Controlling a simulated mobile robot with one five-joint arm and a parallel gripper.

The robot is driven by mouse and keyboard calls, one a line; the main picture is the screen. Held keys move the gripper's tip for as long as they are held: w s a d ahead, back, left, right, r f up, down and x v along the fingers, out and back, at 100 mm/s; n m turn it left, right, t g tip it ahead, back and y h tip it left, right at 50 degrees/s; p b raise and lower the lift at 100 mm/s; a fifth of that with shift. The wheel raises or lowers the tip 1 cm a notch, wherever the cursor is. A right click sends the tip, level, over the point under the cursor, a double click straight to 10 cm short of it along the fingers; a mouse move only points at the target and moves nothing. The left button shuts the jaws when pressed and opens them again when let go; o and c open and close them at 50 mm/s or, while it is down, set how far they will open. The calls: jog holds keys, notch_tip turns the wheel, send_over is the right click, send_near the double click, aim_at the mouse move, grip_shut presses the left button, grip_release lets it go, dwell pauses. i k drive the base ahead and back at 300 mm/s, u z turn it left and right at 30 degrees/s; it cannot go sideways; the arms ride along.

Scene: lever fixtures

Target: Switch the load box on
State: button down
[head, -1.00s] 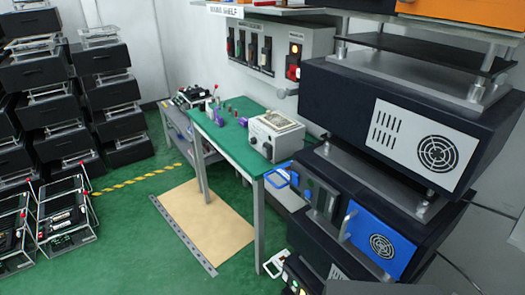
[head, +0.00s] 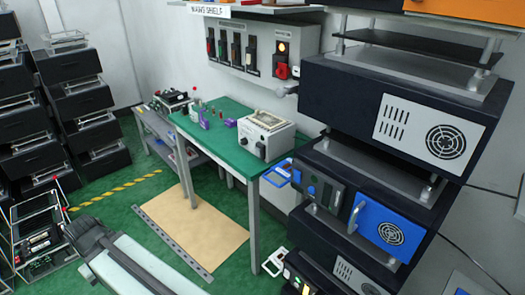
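No readable label marks the load box. One candidate is a pale grey box (head: 270,135) on the green bench, with dark knobs on its front and a framed top. Another is a grey wall panel (head: 255,47) above the bench, with several lever switches in a row, a lit lamp and a red switch (head: 282,70) at its right end. Lever positions are too small to tell. A grey part of my arm reaches in at the lower left. Its dark end (head: 92,238), perhaps my gripper, is over the floor, far from both boxes; fingers cannot be made out.
The green bench (head: 232,160) holds small bottles and posts at its left. A tall rack of dark units (head: 335,110) stands close on the right, one with a blue front (head: 385,235). Racks line the left.

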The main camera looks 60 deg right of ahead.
aim_at(258, 150)
jog(key=z, duration=0.15)
jog(key=i, duration=1)
jog(key=u, duration=0.1)
